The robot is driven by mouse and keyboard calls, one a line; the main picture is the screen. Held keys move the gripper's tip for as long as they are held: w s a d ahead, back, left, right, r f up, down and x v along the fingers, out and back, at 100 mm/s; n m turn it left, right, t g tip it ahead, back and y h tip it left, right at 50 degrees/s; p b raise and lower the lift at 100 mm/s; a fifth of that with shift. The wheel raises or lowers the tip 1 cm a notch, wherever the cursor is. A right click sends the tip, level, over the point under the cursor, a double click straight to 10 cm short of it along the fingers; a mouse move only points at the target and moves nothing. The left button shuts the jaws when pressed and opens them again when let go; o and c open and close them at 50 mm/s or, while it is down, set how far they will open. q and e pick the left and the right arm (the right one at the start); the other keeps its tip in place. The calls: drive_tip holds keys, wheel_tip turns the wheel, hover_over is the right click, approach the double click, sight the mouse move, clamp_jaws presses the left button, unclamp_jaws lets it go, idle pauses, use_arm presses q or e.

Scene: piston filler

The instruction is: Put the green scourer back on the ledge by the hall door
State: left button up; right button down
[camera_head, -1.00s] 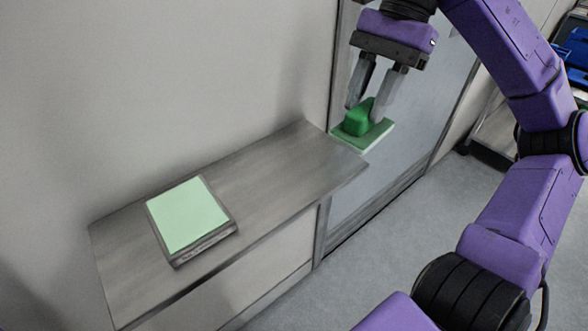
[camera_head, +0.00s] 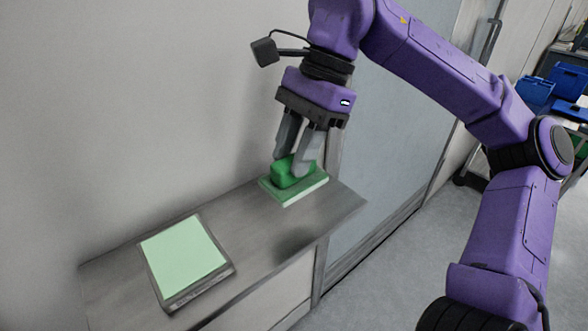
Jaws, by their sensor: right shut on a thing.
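The green scourer (camera_head: 303,190) has a flat pale-edged pad and a darker green grip block on top. My right gripper (camera_head: 293,170) is shut on that block. It holds the scourer over the right part of the grey ledge (camera_head: 240,222), beside the door (camera_head: 385,130). A dark shadow lies on the ledge below and in front of the scourer, and the pad seems to be a little above the surface. My left gripper is not in view.
A flat grey device with a pale green top (camera_head: 184,256) sits on the left part of the ledge. The wall rises behind the ledge. Blue bins (camera_head: 568,82) stand on a cart at the far right. The ledge between device and scourer is bare.

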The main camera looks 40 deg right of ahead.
drive_tip(key=w+f, duration=0.1)
drive_tip(key=w+d+f, duration=0.1)
drive_tip(key=f, duration=0.1)
drive_tip(key=w+d+f, duration=0.1)
drive_tip(key=f, duration=0.1)
drive_tip(key=shift+w+f+p, duration=0.15)
drive_tip(key=shift+w+p, duration=0.1)
drive_tip(key=shift+p, duration=0.15)
wheel_tip(320, 180, down, 3)
drive_tip(key=shift+r, duration=0.1)
drive_tip(key=shift+d+f, duration=0.1)
drive_tip(key=shift+f, duration=0.1)
drive_tip(key=shift+f, duration=0.1)
drive_tip(key=c, duration=0.8)
unclamp_jaws()
drive_tip(key=shift+r, duration=0.3)
drive_tip(key=v, duration=1.1)
drive_tip(key=shift+d+r+p, duration=0.1)
drive_tip(key=shift+r+p, duration=0.25)
